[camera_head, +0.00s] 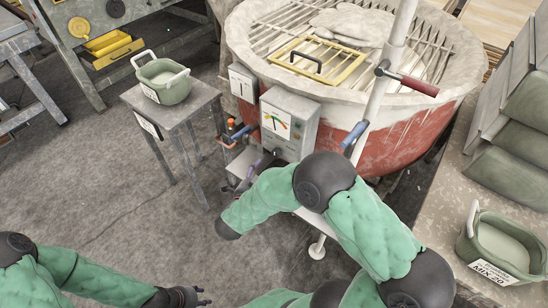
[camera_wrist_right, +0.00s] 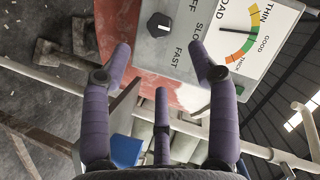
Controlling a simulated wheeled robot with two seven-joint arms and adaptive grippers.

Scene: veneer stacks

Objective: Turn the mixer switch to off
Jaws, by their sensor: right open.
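The mixer switch is a black knob (camera_wrist_right: 159,25) with a small white mark on its right side, on a grey control box (camera_head: 289,122). Beside it are the labels SLOW, FAST and a cut-off one ending in FF. The mark appears to face SLOW, but it is small. My right gripper (camera_wrist_right: 160,62), with purple fingers, is open and empty in front of the box, apart from the knob. It also shows in the head view (camera_head: 243,178), where the knob is hard to make out. My left gripper (camera_head: 198,297) is low at the bottom left, away from the box.
The red mixer drum (camera_head: 408,143) with a grated top stands behind the box. A pale post (camera_head: 376,100) with a red-handled lever (camera_head: 410,82) rises beside it. A green tub (camera_head: 164,82) sits on a small table at left; another (camera_head: 500,248) is at right.

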